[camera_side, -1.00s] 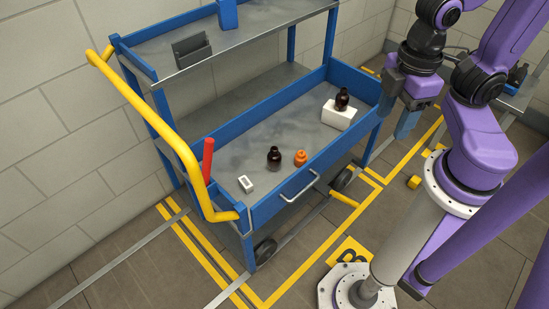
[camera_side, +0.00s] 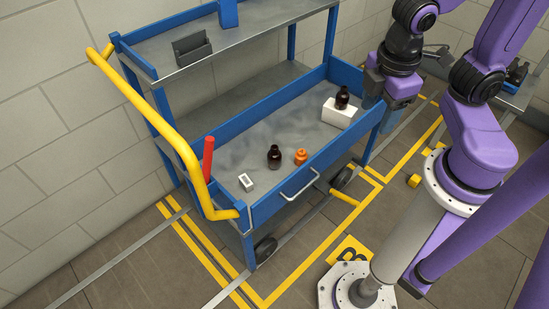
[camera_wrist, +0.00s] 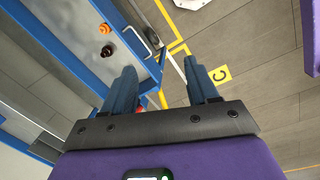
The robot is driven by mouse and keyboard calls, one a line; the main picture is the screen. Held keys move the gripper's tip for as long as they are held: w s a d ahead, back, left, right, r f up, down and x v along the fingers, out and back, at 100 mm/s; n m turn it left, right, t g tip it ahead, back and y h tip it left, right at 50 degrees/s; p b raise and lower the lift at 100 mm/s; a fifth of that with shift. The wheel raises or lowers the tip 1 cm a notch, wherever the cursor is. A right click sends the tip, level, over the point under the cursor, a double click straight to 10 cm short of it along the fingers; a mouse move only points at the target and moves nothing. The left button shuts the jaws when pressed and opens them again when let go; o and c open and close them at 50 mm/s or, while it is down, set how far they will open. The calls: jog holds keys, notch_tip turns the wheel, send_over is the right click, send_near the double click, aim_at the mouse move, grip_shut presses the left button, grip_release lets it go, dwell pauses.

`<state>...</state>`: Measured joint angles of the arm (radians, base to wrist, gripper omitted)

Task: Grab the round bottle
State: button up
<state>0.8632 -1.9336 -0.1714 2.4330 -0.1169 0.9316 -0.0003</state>
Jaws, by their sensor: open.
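Three bottles are on the blue cart's lower tray. A dark brown bottle (camera_side: 274,156) stands upright left of a squat, rounded orange bottle (camera_side: 301,157). Another dark bottle (camera_side: 342,98) stands on a white block (camera_side: 338,114) near the right end. In the wrist view, the orange bottle (camera_wrist: 105,28) and a dark bottle (camera_wrist: 107,51) are at upper left, outside the jaws. My gripper (camera_side: 384,104) is at the cart's right end, apart from all bottles. Its open fingers (camera_wrist: 161,66) have no bottle between them.
The tray has raised blue walls (camera_side: 330,157), and an upper shelf (camera_side: 240,48) overhangs its back. A small white box (camera_side: 246,183) and a red upright piece (camera_side: 208,160) are at the left. The tray middle is mostly clear.

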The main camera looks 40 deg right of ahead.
jog(key=w+f+n+t+h, duration=0.25)
jog(key=w+f+h, duration=0.25)
jog(key=w, duration=0.7)
jog(key=n+t+h, duration=0.3)
jog(key=n+t, duration=0.4)
jog(key=n, duration=0.5)
send_over(274, 147)
jog(key=s+a, duration=0.2)
notch_tip(274, 147, down, 28)
jog(key=shift+s+d+f, duration=0.1)
jog(key=shift+f, duration=1.75)
jog(key=shift+d+f, duration=0.1)
jog(key=shift+f, duration=1.7)
jog(key=shift+x, duration=2.5)
grip_shut()
